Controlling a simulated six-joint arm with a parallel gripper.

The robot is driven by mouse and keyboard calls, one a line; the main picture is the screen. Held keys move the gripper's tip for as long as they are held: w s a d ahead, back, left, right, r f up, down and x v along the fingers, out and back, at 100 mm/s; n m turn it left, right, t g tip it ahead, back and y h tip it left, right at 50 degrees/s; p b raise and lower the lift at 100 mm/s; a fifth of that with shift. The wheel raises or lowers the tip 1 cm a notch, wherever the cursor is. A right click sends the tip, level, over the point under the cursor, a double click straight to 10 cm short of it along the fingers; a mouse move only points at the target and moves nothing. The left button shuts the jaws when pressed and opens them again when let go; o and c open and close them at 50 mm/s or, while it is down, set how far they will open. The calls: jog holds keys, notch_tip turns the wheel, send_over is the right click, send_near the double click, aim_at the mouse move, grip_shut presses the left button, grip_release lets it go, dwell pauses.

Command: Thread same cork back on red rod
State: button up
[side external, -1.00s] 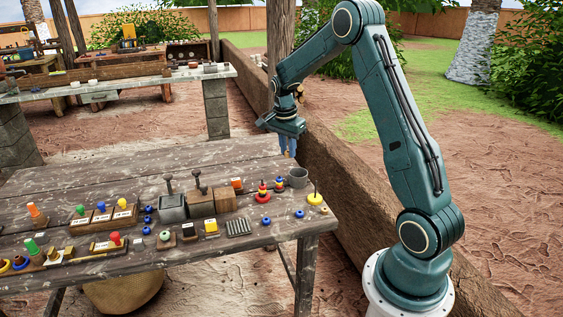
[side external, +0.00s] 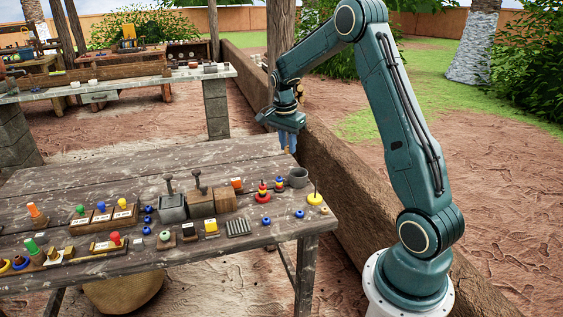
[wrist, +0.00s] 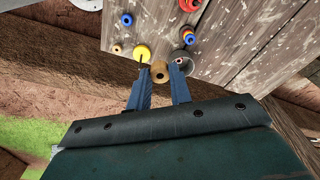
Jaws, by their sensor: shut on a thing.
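My gripper (wrist: 160,72) has its blue fingers shut on a tan, ring-shaped cork (wrist: 159,73), held with its hole showing in the wrist view. In the side view my gripper (side external: 287,148) hangs in the air beyond the table's far right edge; the cork is too small to make out there. A red base with a stack of coloured rings (side external: 263,191) stands near the right end of the table; part of it also shows at the top of the wrist view (wrist: 190,5). I cannot make out a bare red rod.
A yellow base with a thin upright rod (side external: 315,198) stands at the table's right corner. A grey cup (side external: 298,178) is beside the red stack. Blue rings (side external: 299,214) lie nearby. Lever boxes, blocks and pegs fill the table's left and middle. A low wooden beam (side external: 350,180) runs behind the table.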

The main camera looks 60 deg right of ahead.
jog(key=w+f, duration=0.2)
jog(key=w, duration=0.1)
jog(key=w+a+f, duration=0.1)
jog(key=w, duration=0.2)
jog(key=w+f, duration=0.2)
jog(key=shift+w+a+f, duration=0.35)
jog(key=shift+w+a, duration=0.05)
jog(key=shift+f, duration=0.1)
jog(key=shift+f, duration=2.25)
jog(key=shift+f, duration=1.6)
dwell(1.8)
jog(key=o, duration=1.4)
jog(key=shift+c, duration=0.2)
